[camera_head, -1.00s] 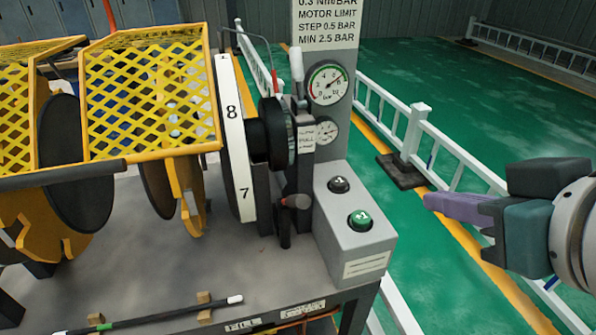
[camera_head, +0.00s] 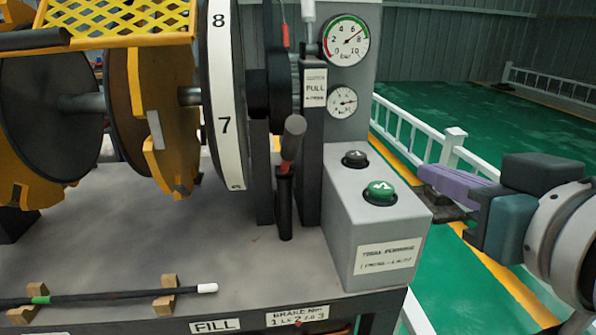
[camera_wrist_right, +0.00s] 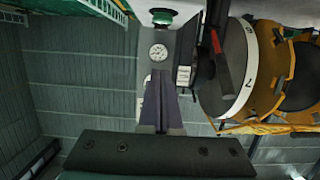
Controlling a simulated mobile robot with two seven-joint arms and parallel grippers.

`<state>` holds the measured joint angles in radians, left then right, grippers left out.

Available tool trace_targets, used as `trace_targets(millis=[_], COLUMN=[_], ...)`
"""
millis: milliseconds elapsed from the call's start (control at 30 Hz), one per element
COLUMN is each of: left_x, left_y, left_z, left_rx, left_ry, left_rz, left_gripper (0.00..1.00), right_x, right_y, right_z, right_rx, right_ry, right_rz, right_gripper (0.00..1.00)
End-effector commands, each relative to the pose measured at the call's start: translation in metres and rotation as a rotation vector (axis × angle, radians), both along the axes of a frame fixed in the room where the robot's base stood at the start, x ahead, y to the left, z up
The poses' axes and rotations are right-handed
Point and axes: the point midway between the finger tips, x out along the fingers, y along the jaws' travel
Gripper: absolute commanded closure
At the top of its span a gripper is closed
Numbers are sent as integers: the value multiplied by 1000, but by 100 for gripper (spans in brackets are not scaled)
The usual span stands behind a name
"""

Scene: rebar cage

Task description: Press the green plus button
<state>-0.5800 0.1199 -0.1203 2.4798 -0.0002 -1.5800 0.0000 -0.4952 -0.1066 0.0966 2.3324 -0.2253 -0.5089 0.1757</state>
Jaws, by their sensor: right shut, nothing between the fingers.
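The green plus button (camera_head: 380,192) sits on the sloped top of a grey control box (camera_head: 360,230). A black button (camera_head: 355,159) is behind it on the same box. My right gripper (camera_head: 424,172) is shut and empty, with purple fingers pointing left, just right of the green button and apart from it in the head view. In the right wrist view the purple fingers (camera_wrist_right: 161,82) point up the picture, and the green button (camera_wrist_right: 162,15) shows beyond their tips, near the top edge. My left gripper is not in view.
Pressure gauges (camera_head: 346,40) stand above the box. A lever with a dark handle (camera_head: 290,150) is left of the box, beside a numbered white wheel (camera_head: 224,110). A black rod (camera_head: 120,297) rests on wooden blocks on the bench. White railing (camera_head: 440,148) stands behind.

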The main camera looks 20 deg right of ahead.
Motion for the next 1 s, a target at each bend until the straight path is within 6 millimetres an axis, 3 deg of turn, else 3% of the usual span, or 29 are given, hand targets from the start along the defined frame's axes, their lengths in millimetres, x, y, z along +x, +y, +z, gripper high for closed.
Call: trace_targets(millis=[167,333,767,833,1000], left_x=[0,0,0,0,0], left_y=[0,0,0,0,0], left_z=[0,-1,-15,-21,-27], left_rx=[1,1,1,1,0], left_ry=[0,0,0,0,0], left_rz=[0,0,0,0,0], left_gripper=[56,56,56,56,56], right_x=[1,15,98,95,94], right_y=[0,-3,-24,-23,-23], right_z=[0,-3,-25,-42,-60], right_rx=[0,-1,-1,1,1], right_ry=[0,-2,-2,6,3], right_rz=[0,2,0,0,1], right_gripper=[100,100,100,100,100])
